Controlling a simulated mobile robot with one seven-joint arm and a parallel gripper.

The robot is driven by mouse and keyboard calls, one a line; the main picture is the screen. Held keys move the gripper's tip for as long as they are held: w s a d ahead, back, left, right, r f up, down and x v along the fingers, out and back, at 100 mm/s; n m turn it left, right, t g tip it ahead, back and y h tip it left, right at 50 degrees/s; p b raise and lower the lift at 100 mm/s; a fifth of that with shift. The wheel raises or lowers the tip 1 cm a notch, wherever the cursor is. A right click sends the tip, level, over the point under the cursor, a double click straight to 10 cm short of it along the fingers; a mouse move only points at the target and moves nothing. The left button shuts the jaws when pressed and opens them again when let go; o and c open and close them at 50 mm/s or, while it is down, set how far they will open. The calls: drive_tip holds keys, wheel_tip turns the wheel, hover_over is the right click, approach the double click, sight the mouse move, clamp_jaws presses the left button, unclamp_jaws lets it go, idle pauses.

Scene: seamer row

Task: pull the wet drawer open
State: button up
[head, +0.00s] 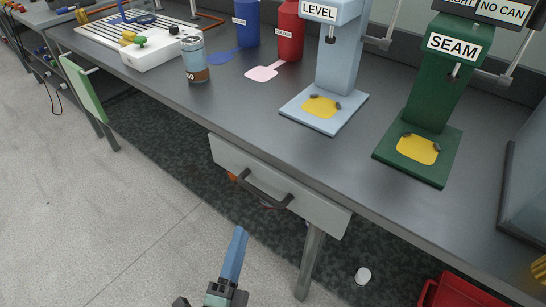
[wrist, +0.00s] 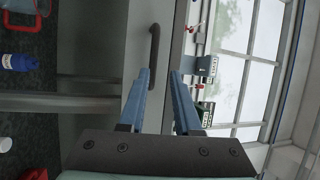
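A pale grey drawer front (head: 225,155) sits under the grey bench top, with no open gap visible. I see no "wet" label on it. It carries a dark bar handle (head: 265,191). In the wrist view, which is turned on its side, the drawer front (wrist: 138,40) and the handle (wrist: 154,45) show ahead of the fingers. My gripper (wrist: 160,73) is open and empty, its two blue fingers apart. The handle lies just beyond the left fingertip, apparently not between the fingers. In the head view my gripper (head: 239,232) is below and in front of the handle.
The bench (head: 210,105) bears a blue-grey LEVEL machine (head: 340,60), a green SEAM machine (head: 435,95) and a can (head: 195,62). A bench leg (head: 311,260) stands right of my gripper. A red crate (head: 455,292) and a white cup (head: 363,275) are on the floor. Floor at left is clear.

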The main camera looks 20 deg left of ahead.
sight(258, 191)
drive_tip(key=shift+m+g, duration=0.3)
drive_tip(key=shift+m, duration=0.1)
drive_tip(key=w, duration=0.4)
drive_tip(key=w+r, duration=0.1)
drive_tip(key=w, duration=0.6)
drive_tip(key=shift+w+r, duration=0.3)
drive_tip(key=shift+c, duration=0.2)
clamp_jaws()
idle(0.7)
